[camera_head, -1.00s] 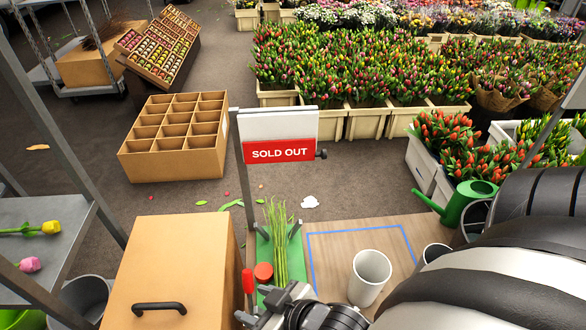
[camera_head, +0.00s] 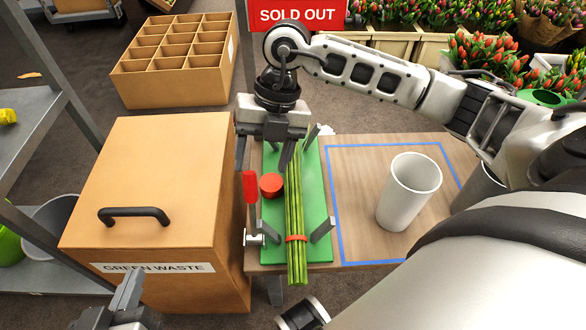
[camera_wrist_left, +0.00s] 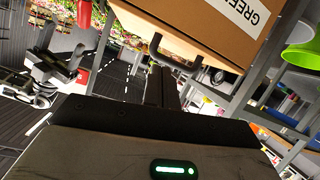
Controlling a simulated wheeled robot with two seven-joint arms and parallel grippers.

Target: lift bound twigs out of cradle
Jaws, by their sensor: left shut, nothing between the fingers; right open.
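The bundle of green twigs (camera_head: 294,200) lies lengthwise on the green cradle board (camera_head: 318,190), with an orange-red band (camera_head: 297,238) around its near part. Grey posts of the cradle (camera_head: 322,229) stand beside it. My right gripper (camera_head: 285,155) is open, pointing down at the far part of the bundle; its hand hides the twigs' far ends. I cannot tell if it touches them. My left gripper (camera_head: 130,292) is shut and empty, low in front of the green waste box, well apart from the twigs. Its fingers (camera_wrist_left: 161,85) also show in the left wrist view.
The cardboard green waste box (camera_head: 150,190) with a black handle stands left of the cradle. A red-handled clamp (camera_head: 250,187) and a red round piece (camera_head: 271,185) sit left of the twigs. A white cup (camera_head: 409,192) stands in the blue-outlined area at right.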

